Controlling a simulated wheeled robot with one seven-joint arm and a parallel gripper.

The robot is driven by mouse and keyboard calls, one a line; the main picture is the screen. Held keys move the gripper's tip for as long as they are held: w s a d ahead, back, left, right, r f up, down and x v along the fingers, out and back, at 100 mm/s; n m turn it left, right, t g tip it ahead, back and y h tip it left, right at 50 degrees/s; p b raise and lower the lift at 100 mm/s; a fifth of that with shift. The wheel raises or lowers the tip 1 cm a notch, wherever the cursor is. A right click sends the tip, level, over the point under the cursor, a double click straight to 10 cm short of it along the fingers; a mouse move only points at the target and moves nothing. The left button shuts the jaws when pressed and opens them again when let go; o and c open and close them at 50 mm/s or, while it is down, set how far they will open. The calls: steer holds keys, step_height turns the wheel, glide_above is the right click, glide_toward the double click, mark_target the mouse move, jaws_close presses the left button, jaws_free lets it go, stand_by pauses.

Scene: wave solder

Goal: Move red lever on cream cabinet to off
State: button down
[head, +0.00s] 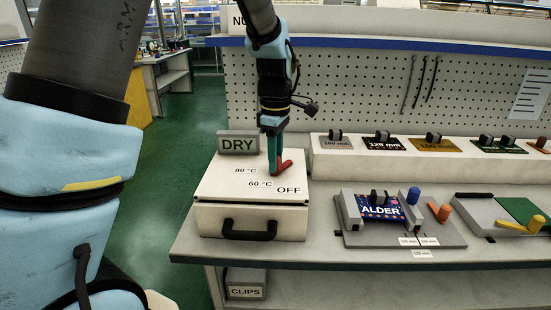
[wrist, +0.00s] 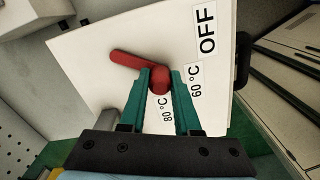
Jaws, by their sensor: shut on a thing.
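The cream cabinet (head: 218,221) stands on the left end of the bench, with a black handle on its front. Its top carries the printed labels OFF (wrist: 208,32), 60 °C (wrist: 195,79) and 80 °C (wrist: 166,109). The red lever (head: 285,164) lies on the top near the back right; in the wrist view the lever (wrist: 130,61) has a flat arm and a rounded knob. My gripper (head: 275,170) points down; in the wrist view my gripper (wrist: 159,82) is shut on the knob. The knob end lies on the 60/80 °C side, not at OFF; its exact setting is unclear.
A grey DRY sign (head: 238,143) stands at the cabinet's back left. Right of the cabinet is a grey fixture (head: 440,232) with an ALDER card, a blue peg and an orange lever. A cream step (head: 350,165) with black-handled blocks and a pegboard stand behind.

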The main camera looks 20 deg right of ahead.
mark_target(290, 176)
steer(key=shift+s, duration=0.1)
steer(key=n+p, duration=0.1)
steer(key=s+d+n+p, duration=0.1)
steer(key=n+p, duration=0.1)
steer(key=n, duration=0.1)
steer(key=shift+s+d+r+p, duration=0.15)
steer(key=shift+s+p, duration=0.15)
steer(key=shift+p, duration=0.1)
steer(key=shift+s+d+n+p, duration=0.2)
steer(key=shift+d+n+p, duration=0.15)
steer(key=shift+n+p, duration=0.4)
steer(key=shift+s+d+n+p, duration=0.15)
steer(key=shift+d+n+p, duration=0.2)
steer(key=shift+n+p, duration=0.35)
steer(key=shift+f, duration=0.2)
steer(key=c, duration=0.6)
jaws_free()
steer(key=shift+r, duration=0.1)
step_height(290, 176, up, 11)
steer(key=shift+f+b, duration=0.15)
steer(key=shift+b, duration=0.8)
